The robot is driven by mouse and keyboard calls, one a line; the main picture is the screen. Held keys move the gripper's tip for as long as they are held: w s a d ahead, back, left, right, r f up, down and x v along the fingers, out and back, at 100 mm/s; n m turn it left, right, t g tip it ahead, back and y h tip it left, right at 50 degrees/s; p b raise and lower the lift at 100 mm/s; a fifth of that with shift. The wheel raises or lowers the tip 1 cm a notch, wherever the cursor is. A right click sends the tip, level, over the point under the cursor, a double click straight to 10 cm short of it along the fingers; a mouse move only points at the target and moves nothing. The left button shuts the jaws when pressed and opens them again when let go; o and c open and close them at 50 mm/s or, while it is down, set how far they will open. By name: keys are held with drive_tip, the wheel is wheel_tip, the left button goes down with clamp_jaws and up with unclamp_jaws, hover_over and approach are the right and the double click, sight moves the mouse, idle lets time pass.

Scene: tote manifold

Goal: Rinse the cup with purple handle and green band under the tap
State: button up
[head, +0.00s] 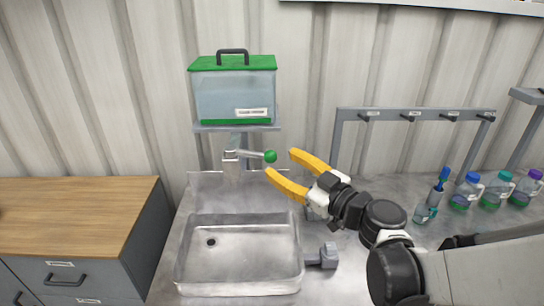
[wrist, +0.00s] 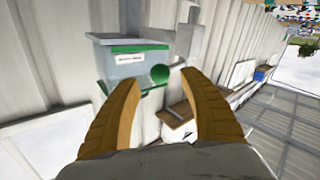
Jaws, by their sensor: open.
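My gripper (head: 281,163) is open and empty, with its yellow fingers on either side of the line to a green ball knob (head: 270,156). In the wrist view the knob (wrist: 160,74) shows ahead, between the fingertips; I cannot tell if they touch it. The knob ends a lever on the grey tap (head: 231,165) above the sink (head: 240,254). A clear cup with a purple top and green band (head: 525,188) stands at the far right of the counter. Its handle is too small to make out clearly.
Similar cups with a teal top (head: 497,190) and a blue top (head: 466,192) stand beside it. A clear cup holding a blue brush (head: 428,207) is nearer. A green-lidded tank (head: 235,90) sits above the tap. A hook rail (head: 415,113) stands behind the counter.

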drive_tip(key=v, duration=0.7)
drive_tip(key=shift+s, duration=0.1)
